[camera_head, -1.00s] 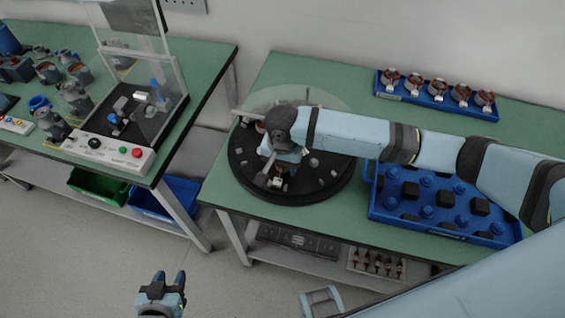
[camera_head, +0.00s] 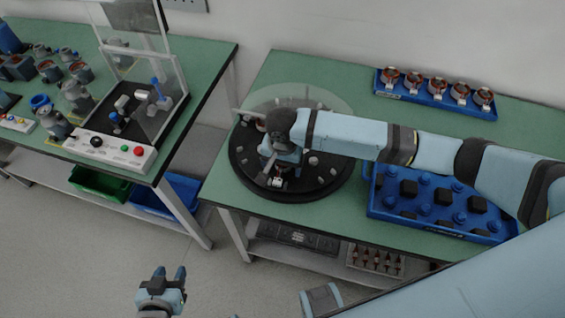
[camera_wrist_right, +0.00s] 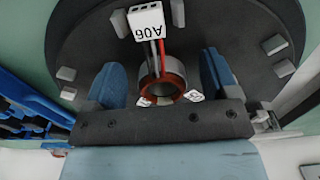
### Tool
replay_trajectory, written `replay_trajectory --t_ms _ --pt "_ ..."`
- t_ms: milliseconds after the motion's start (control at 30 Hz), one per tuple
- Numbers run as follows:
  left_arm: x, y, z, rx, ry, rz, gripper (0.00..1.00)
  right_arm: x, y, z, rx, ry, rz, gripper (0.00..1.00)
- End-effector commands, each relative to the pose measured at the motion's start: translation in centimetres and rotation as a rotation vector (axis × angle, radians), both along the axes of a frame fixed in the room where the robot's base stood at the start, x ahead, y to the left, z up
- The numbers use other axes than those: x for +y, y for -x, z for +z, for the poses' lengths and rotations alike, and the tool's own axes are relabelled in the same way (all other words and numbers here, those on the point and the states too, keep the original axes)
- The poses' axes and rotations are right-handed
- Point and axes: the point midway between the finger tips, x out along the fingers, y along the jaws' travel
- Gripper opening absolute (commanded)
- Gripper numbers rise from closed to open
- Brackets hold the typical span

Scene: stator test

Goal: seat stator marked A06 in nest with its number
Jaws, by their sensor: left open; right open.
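The stator (camera_wrist_right: 175,70) marked A06 stands on the black round plate, its copper-coloured ring facing the right wrist camera. Its white connector (camera_wrist_right: 147,19), on red and dark wires, bears A06 upside down in that view. My right gripper (camera_wrist_right: 163,88) is open, one blue finger on each side of the stator with visible gaps. In the head view my right gripper (camera_head: 281,166) is low over the front-left of the black round plate (camera_head: 325,184) and hides much of the stator. Nest numbers are not readable. My left gripper (camera_head: 168,274) is open and empty, away from the tables.
Grey blocks stand around the plate, and a clear disc covers its back part. A blue tray (camera_head: 376,205) with black blocks and blue posts is at right. A blue rack (camera_head: 436,101) holds several copper-wound stators behind. A test fixture (camera_head: 110,150) stands on the left table.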

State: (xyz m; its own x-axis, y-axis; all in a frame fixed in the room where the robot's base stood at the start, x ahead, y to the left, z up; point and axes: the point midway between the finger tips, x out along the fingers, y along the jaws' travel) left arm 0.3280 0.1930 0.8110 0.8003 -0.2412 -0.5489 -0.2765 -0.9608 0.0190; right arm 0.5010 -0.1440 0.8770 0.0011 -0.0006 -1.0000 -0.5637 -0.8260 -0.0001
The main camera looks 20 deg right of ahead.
Motion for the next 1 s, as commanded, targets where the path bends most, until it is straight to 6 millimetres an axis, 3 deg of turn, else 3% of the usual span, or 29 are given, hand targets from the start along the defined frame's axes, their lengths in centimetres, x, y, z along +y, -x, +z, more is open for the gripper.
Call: replay_trajectory --t_ms 267,700,1000 --pt "0.0 0.0 0.1 0.000 0.000 0.000 0.43 0.0 0.0 1.6 -0.001 -0.002 0.000 0.80" --pt "0.0 0.0 0.5 0.000 0.000 0.000 0.43 0.0 0.0 11.0 -0.002 -0.001 0.001 0.80" --pt "0.0 0.0 0.6 0.000 0.000 0.000 0.43 0.0 0.0 13.8 0.000 0.000 0.000 0.80"
